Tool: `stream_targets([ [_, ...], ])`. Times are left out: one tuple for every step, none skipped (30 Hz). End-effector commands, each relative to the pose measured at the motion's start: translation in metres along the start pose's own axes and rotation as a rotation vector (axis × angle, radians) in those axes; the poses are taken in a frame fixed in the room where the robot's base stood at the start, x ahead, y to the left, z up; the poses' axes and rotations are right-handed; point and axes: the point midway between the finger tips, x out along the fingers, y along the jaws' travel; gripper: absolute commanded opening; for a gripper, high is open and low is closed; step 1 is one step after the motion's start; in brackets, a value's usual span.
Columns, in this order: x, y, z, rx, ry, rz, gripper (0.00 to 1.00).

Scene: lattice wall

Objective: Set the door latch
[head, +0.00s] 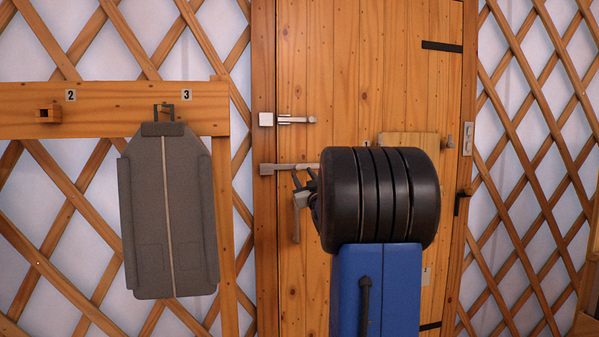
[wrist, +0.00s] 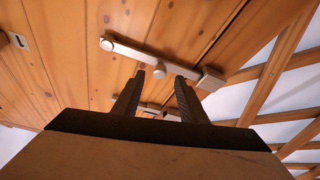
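The wooden door (head: 340,60) stands shut in its frame. An upper metal latch (head: 290,119) lies level on its left edge, by a square piece on the frame. A lower metal bar (head: 285,168) lies level below it, partly hidden by my arm. My gripper (head: 303,178) is at this lower bar. In the wrist view my gripper (wrist: 160,76) is open, its two dark fingers apart.
A grey garment bag (head: 140,220) hangs left of the door from a numbered wooden rail (head: 20,126) with pegs. A wooden lattice wall (head: 545,80) flanks the door. A grey handle (head: 467,138) and a dark hook (head: 461,200) are at the door's right.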

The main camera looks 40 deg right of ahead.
Motion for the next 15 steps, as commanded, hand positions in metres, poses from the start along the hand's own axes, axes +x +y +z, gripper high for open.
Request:
stream_targets([
  [0.009, 0.0, 0.001, 0.0, 0.0, 0.0, 0.38],
  [0.014, 0.0, 0.001, 0.0, -0.001, 0.0, 0.38],
  [0.019, 0.0, 0.001, 0.0, 0.0, 0.0, 0.38],
  [0.023, 0.0, 0.0, 0.0, 0.0, 0.0, 0.38],
  [0.027, 0.0, 0.001, 0.0, 0.0, 0.0, 0.38],
  [0.031, 0.0, 0.001, 0.0, 0.0, 0.0, 0.38],
  [0.034, 0.0, 0.001, 0.0, 0.0, 0.0, 0.38],
  [0.037, 0.0, 0.001, 0.0, -0.001, 0.0, 0.38],
  [0.039, 0.0, 0.001, 0.0, -0.001, 0.0, 0.38],
  [0.041, 0.0, 0.001, 0.0, -0.001, 0.0, 0.38],
  [0.043, 0.0, 0.0, -0.001, -0.001, 0.0, 0.38],
  [0.044, 0.0, 0.0, -0.001, 0.0, 0.0, 0.38],
  [0.045, 0.0, 0.0, -0.001, 0.0, 0.0, 0.38],
  [0.045, 0.0, 0.0, -0.001, 0.0, 0.0, 0.38],
  [0.046, 0.0, 0.0, -0.001, 0.0, 0.0, 0.38],
])
